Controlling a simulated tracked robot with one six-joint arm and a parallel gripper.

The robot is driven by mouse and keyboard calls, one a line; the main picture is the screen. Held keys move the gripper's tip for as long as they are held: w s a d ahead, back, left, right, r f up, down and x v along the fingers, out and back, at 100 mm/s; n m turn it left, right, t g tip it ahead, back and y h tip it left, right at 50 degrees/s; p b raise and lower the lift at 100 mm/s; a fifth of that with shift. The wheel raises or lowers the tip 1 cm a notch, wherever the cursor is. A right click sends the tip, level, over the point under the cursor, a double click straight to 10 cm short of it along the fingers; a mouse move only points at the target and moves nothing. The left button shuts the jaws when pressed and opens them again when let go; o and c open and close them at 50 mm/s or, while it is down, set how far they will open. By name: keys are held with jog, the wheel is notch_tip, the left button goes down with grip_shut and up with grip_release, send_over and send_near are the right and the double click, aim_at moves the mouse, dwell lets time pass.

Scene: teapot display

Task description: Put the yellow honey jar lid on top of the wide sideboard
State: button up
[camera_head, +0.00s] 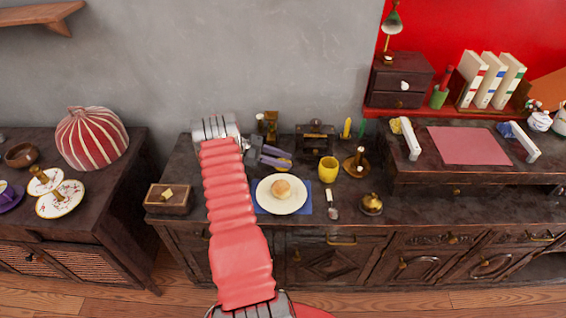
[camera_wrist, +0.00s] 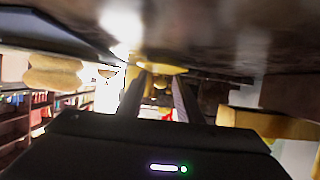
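My gripper (camera_head: 287,161) reaches over the back of the wide sideboard (camera_head: 420,207), behind the plate. Its two fingers are apart, with a small yellow piece, likely the honey jar lid (camera_head: 285,155), between or just behind them. In the wrist view a yellow rounded thing (camera_wrist: 160,68) sits at the fingertips (camera_wrist: 157,80). Whether the fingers press on it is unclear. The jar itself I cannot pick out for certain.
A plate with a bun (camera_head: 283,190), a yellow mug (camera_head: 328,169), a spoon (camera_head: 333,207) and a brass bell-like thing (camera_head: 371,204) stand nearby. A wooden box (camera_head: 168,198) is at the left. The raised shelf (camera_head: 500,174) is at the right.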

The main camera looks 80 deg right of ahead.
jog(key=v, duration=1.2)
jog(key=shift+r, duration=0.1)
dwell(0.4)
